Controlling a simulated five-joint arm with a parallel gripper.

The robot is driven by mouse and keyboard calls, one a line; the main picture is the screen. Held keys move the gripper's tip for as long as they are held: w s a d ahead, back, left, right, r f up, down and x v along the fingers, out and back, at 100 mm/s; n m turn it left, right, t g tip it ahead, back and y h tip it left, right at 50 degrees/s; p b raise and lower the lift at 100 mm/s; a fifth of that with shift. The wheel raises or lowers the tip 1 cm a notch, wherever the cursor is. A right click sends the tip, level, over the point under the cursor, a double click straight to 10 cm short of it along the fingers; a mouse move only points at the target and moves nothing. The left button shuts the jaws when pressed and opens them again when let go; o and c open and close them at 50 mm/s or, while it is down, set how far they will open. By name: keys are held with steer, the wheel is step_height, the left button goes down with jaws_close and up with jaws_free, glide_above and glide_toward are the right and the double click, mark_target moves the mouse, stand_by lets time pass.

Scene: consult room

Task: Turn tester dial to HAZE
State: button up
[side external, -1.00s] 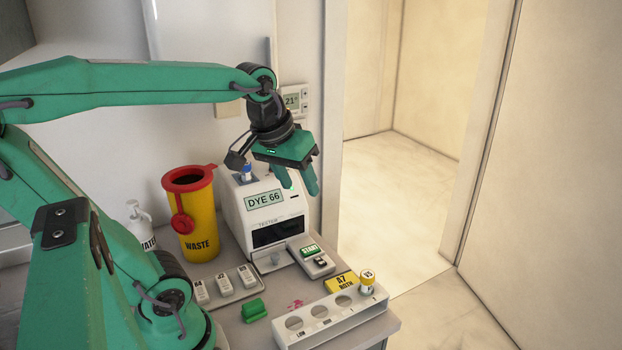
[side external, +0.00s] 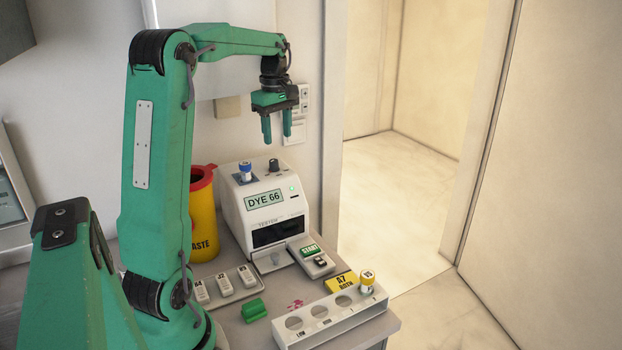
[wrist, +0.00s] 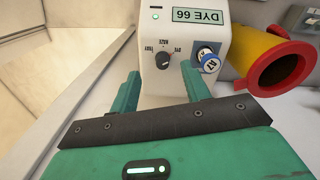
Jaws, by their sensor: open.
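The white tester (side external: 265,218) stands on the counter with its display reading DYE 66. Its dark dial (side external: 274,165) is on top, right of a blue-capped vial (side external: 246,168). In the wrist view the dial (wrist: 163,61) shows with small labels around it; HAZE is the middle one, with DYE on its right. The dial's exact pointer direction is hard to make out. My gripper (side external: 277,138) is open and empty, pointing down above the dial and apart from it. In the wrist view its two fingers appear on either side below the dial.
The blue-capped vial (wrist: 207,57) sits close to the right finger in the wrist view. A yellow waste bin (side external: 203,225) with a red rim stands left of the tester.

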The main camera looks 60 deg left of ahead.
mark_target(274, 160)
steer(key=shift+s+a+f+n, duration=0.1)
steer(key=shift+a+f+n, duration=0.2)
steer(key=shift+a, duration=0.4)
steer(key=shift+s+a+f+n, duration=0.1)
steer(key=shift+a+n, duration=0.3)
steer(key=shift+a, duration=0.25)
steer(key=shift+f, duration=0.1)
steer(key=shift+f, duration=3.75)
steer(key=c, duration=1)
